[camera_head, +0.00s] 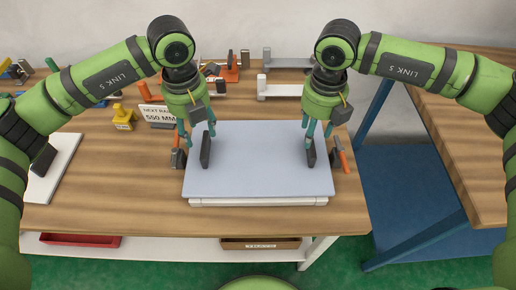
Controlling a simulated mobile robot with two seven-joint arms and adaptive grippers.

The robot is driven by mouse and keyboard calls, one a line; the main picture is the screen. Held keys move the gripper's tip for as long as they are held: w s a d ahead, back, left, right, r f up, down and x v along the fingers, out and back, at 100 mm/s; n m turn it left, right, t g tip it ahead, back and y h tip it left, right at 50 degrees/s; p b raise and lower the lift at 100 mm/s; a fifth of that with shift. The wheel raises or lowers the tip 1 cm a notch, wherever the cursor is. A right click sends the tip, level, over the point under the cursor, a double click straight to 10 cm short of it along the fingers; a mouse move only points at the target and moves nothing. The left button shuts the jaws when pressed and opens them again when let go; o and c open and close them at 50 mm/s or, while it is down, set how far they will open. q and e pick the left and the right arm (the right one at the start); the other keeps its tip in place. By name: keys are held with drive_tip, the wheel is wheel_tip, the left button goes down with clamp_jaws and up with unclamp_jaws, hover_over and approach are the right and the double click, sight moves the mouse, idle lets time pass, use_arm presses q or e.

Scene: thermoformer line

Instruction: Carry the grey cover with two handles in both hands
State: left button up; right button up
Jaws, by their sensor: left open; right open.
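The grey cover (258,165) is a flat light-grey slab lying on the wooden table near its front edge. Its dark left handle (205,150) and dark right handle (310,152) stand up near its two sides. My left gripper (196,141) is open above the cover's left side, with its fingertips close to the left handle. My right gripper (316,138) is open above the right side, with its fingertips close to the right handle. I cannot tell whether any fingertip touches a handle. Neither gripper holds anything.
A small sign (158,115) and a yellow block (123,117) stand left of the cover. A white board (50,170) lies at the far left. Grey brackets (282,90) and orange tools (230,73) are behind. A blue frame (410,195) stands right, beside another wooden table.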

sight(202, 145)
use_arm(q)
drive_tip(key=shift+w+f, duration=0.2)
drive_tip(key=shift+f, duration=3.45)
use_arm(e)
drive_tip(key=shift+w+f, duration=0.2)
drive_tip(key=shift+f, duration=3.45)
use_arm(q)
clamp_jaws()
use_arm(e)
clamp_jaws()
use_arm(q)
drive_tip(key=shift+r, duration=0.1)
use_arm(e)
drive_tip(key=shift+r, duration=0.15)
